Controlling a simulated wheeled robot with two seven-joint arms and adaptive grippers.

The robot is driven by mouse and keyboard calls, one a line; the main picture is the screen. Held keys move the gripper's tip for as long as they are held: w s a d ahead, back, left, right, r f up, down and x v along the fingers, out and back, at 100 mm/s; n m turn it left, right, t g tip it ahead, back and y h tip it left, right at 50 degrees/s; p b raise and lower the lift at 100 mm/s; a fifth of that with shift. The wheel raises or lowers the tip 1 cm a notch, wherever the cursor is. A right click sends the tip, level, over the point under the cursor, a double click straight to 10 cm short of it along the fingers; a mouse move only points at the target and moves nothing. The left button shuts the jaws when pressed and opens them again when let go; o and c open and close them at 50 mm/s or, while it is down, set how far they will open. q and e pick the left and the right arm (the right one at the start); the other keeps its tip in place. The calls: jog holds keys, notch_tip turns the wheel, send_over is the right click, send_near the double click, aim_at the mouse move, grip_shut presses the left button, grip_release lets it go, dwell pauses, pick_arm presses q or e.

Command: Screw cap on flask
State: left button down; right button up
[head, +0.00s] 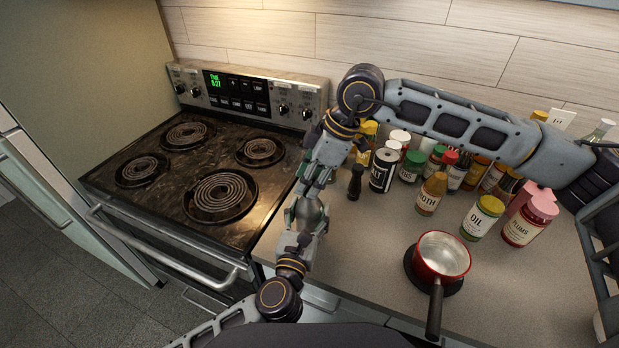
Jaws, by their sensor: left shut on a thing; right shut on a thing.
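The flask (307,213) is a small grey-green rounded vessel, held roughly upright in the air at the counter's left edge, beside the stove. My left gripper (302,236) comes from below and is shut on the flask's lower part. My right gripper (312,186) reaches down from above and is shut at the flask's top. The cap is not clearly visible; the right gripper's fingers cover that spot, so I cannot tell how the cap sits on the neck.
The coil stove (160,215) is at left. A red pot (443,258) sits on a dark round mat at the counter's front. Bare counter lies left of the pot.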

jog(key=o, duration=0.8)
jog(key=shift+c, duration=0.2)
jog(key=shift+r, duration=2.25)
jog(key=shift+c, duration=0.6)
